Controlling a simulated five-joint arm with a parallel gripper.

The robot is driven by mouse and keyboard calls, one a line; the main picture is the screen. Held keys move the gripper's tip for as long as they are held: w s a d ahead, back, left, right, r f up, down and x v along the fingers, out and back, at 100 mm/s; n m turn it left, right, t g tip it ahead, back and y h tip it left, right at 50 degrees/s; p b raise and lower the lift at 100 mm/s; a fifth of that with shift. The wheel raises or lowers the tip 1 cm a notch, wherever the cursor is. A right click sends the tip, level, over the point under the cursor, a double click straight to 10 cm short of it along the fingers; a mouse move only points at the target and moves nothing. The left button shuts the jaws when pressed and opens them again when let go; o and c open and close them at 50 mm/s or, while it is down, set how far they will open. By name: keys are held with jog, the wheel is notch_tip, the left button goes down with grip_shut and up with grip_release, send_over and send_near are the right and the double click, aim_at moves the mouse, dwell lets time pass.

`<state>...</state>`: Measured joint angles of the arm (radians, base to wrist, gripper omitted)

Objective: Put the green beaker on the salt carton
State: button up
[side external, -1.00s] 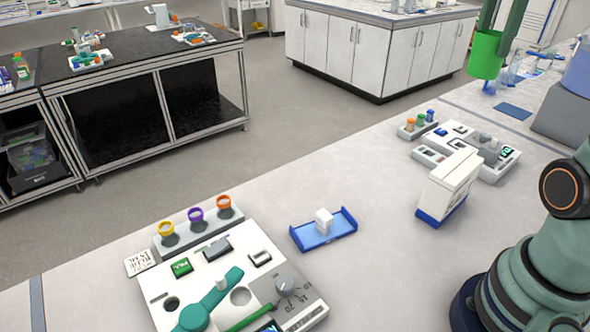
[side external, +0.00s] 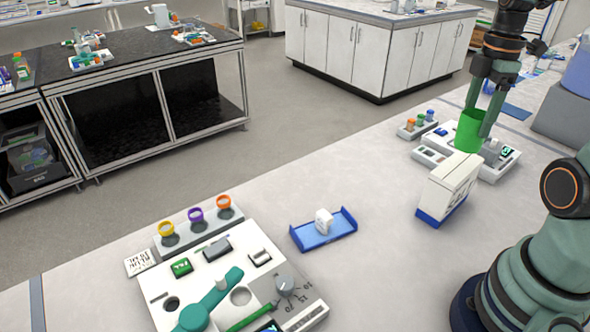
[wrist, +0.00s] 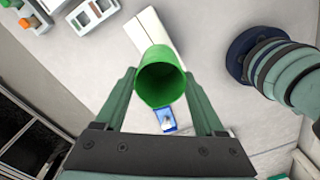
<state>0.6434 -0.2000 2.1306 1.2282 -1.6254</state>
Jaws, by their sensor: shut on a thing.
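The green beaker (side external: 466,133) is held upright in my gripper (side external: 480,118), whose two fingers are shut on its sides. In the side external view the beaker hangs in the air behind the top of the salt carton and partly overlaps its outline. In the wrist view the open mouth of the beaker (wrist: 162,78) shows between the fingers (wrist: 162,90). The salt carton (side external: 447,188), white with a blue base, stands upright on the bench. Its white top (wrist: 150,30) shows beyond the beaker in the wrist view, partly hidden by it.
A blue tray (side external: 342,232) with a small white block (side external: 323,221) lies left of the carton. A white panel (side external: 497,169) with small parts lies behind the carton. A larger device board (side external: 215,262) stands at front left. Bare bench lies between tray and carton.

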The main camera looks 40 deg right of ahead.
aim_at(470, 136)
jog(key=shift+f, duration=2.35)
jog(key=shift+f, duration=0.15)
jog(key=o, duration=1.3)
notch_tip(470, 136, up, 12)
jog(key=f, duration=0.1)
jog(key=shift+w+a+f+m+t, duration=0.7)
jog(key=shift+a+m, duration=1.15)
jog(key=shift+a, duration=1.15)
jog(key=shift+w+a+f+m+t, duration=0.65)
jog(key=shift+a+m+t, duration=0.95)
jog(key=shift+a, duration=1.4)
jog(key=shift+w+a+f+m+t, duration=0.35)
jog(key=shift+w+a+m+t, duration=0.4)
jog(key=shift+a+m, duration=1.85)
